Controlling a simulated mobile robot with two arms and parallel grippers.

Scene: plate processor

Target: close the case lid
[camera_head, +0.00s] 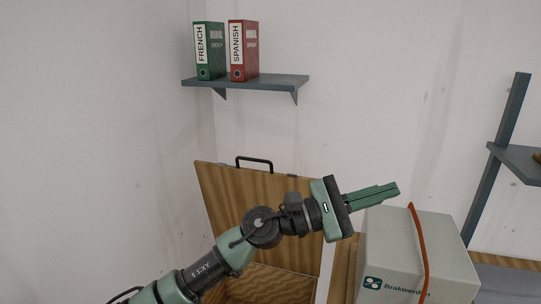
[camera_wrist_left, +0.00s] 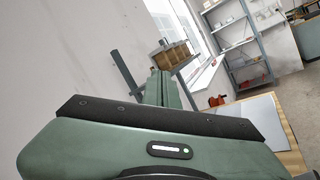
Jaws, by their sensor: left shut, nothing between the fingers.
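The wooden case (camera_head: 272,268) stands low in the head view, with part of its inside showing. Its lid (camera_head: 222,185) is open and stands up, with a black handle (camera_head: 254,159) on its top edge. My left arm crosses in front of the lid and hides its lower right part. My left gripper (camera_head: 392,188) is shut and empty, to the right of the lid and above the grey box. Its closed fingers also show in the left wrist view (camera_wrist_left: 162,88). The case is not seen in the left wrist view. My right gripper is not in view.
A grey box (camera_head: 395,240) with an orange-red strap (camera_head: 418,245) stands right of the case, close below the left fingers. A wall shelf (camera_head: 260,82) holds a green binder (camera_head: 209,50) and a red binder (camera_head: 243,50). Another shelf (camera_head: 520,163) is at right.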

